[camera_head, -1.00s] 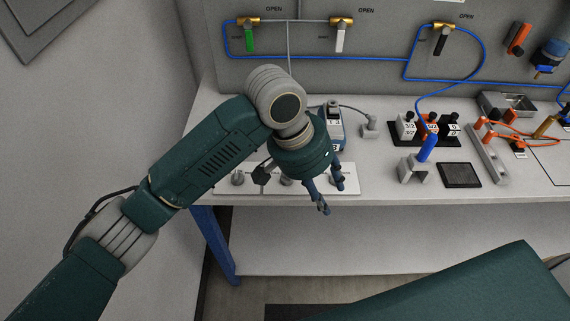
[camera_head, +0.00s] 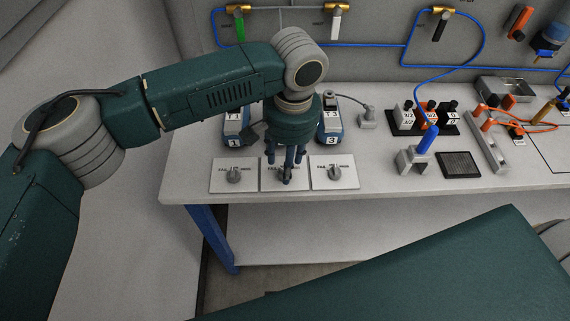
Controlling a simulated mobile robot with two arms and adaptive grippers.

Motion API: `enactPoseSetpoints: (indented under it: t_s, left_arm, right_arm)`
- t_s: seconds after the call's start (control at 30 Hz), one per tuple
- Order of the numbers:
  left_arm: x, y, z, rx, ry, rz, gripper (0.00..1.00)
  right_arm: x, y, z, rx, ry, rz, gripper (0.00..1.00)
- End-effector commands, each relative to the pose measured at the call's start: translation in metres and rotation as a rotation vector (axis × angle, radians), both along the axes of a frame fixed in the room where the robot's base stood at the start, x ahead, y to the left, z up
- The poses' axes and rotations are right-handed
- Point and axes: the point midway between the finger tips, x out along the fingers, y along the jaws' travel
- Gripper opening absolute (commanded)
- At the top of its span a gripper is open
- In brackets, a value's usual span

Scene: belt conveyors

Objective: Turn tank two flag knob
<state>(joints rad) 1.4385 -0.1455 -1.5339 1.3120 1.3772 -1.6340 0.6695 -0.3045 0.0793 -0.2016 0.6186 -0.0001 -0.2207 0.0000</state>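Three white plates with grey flag knobs lie in a row along the front of the white table. The left knob (camera_head: 234,175) and the right knob (camera_head: 334,174) are in plain view. The middle plate (camera_head: 267,184) sits between them, its knob mostly hidden by my fingers. My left gripper (camera_head: 286,167) points down over this middle plate, with its fingers at the knob. I cannot tell whether they touch or grip it. Tank units marked 1 (camera_head: 235,130) and 3 (camera_head: 331,127) stand behind; the space between is hidden by my gripper. My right gripper is out of view.
A grey block with a blue cylinder (camera_head: 427,140), a black pad (camera_head: 459,164) and a black rack (camera_head: 407,127) stand to the right. Blue tubing and brass valves (camera_head: 337,8) are on the back panel. The table's front edge (camera_head: 400,188) is clear.

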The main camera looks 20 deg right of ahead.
Motion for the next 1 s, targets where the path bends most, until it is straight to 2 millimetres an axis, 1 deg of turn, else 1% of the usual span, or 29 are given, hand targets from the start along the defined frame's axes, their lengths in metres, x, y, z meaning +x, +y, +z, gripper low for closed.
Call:
enactPoseSetpoints:
  t_s: [0.1,0.2,0.33,0.53,0.57,0.6,0.67,0.7,0.77,1.0]
  left_arm:
    - [0.001,0.001,-0.016,0.001,0.001,0.001,0.43]
    - [0.001,0.001,-0.024,0.001,0.001,0.000,0.43]
    - [0.001,0.001,-0.029,-0.001,0.000,0.000,0.43]
    - [0.002,0.001,-0.029,-0.001,0.000,-0.001,0.43]
    - [0.002,0.001,-0.029,-0.001,0.000,0.000,0.41]
    - [0.002,0.001,-0.029,-0.001,0.000,0.000,0.33]
    - [0.002,0.001,-0.029,-0.001,0.000,0.000,0.21]
    - [0.002,0.001,-0.029,-0.001,0.000,0.000,0.13]
    - [0.001,0.001,-0.029,-0.001,0.000,-0.001,0.01]
    - [0.001,0.001,-0.028,-0.002,0.000,-0.013,0.00]
  right_arm:
    - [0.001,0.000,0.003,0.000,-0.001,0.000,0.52]
    - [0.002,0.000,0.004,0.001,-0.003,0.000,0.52]
    - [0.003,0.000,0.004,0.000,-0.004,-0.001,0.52]
    - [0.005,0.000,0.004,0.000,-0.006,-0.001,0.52]
    - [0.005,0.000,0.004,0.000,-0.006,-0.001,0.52]
    - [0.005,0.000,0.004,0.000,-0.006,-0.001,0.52]
    - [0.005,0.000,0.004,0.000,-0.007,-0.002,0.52]
    - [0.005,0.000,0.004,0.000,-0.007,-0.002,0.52]
    - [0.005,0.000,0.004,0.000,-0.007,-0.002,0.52]
    - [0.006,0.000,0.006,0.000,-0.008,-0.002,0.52]
